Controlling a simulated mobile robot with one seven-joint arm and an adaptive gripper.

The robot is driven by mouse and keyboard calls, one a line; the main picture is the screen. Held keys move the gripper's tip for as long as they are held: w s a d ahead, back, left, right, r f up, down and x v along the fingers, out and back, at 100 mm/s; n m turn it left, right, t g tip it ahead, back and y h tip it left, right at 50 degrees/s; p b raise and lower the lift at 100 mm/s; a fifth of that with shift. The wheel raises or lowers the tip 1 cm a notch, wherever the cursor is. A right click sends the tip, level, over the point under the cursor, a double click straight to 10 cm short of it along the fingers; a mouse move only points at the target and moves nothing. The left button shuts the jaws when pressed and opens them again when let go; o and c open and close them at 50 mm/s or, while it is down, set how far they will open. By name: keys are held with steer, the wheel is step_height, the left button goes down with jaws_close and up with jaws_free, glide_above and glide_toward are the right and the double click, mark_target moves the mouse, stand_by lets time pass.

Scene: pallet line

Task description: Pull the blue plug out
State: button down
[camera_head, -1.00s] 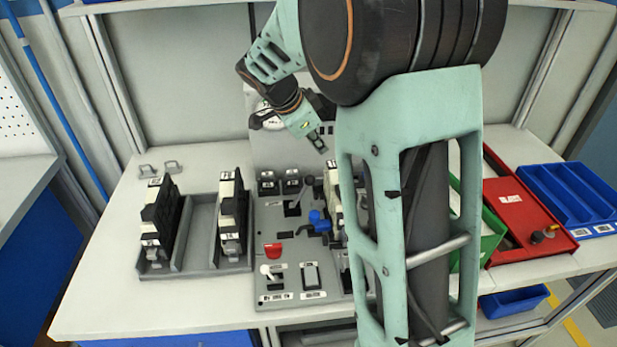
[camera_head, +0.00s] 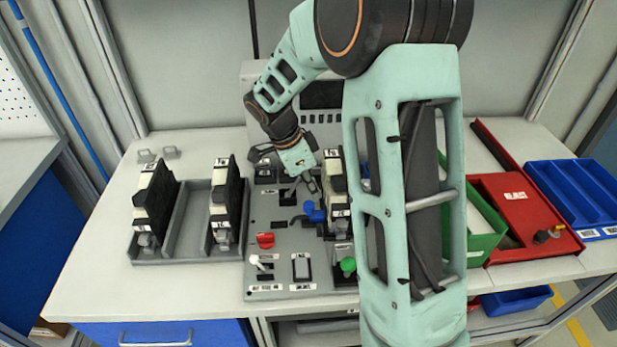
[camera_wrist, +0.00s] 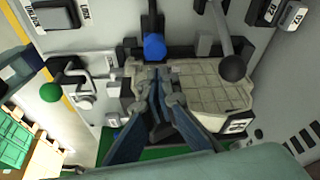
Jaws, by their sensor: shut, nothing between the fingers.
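The blue plug (camera_head: 314,212) sits on the grey panel board, in a dark mount just left of a cream and black module. In the wrist view a rounded blue part (camera_wrist: 154,47), seemingly the same plug, lies just beyond my fingertips. My gripper (camera_head: 309,184) is above and behind the plug in the head view. In the wrist view my gripper's fingers (camera_wrist: 158,74) are together and empty, pointing toward the blue part. I cannot tell whether the tips touch it.
The cream module (camera_head: 336,185) stands close beside the plug. A black-knobbed lever (camera_wrist: 232,67) rises near my fingers. A red knob (camera_head: 265,240), white toggle (camera_head: 256,260) and green button (camera_head: 348,265) are on the board's front. A grey rack (camera_head: 190,232) with two modules stands left.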

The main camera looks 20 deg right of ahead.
mark_target(305, 202)
steer(key=shift+x, duration=1.55)
steer(key=shift+w+a+f+b, duration=0.1)
steer(key=shift+a+f+b, duration=0.05)
steer(key=shift+a+b, duration=0.25)
steer(key=shift+w+a+b, duration=0.2)
steer(key=shift+a+b, duration=0.5)
steer(key=shift+a, duration=0.2)
steer(key=shift+a+r, duration=0.2)
steer(key=shift+a, duration=0.3)
steer(key=shift+r, duration=0.1)
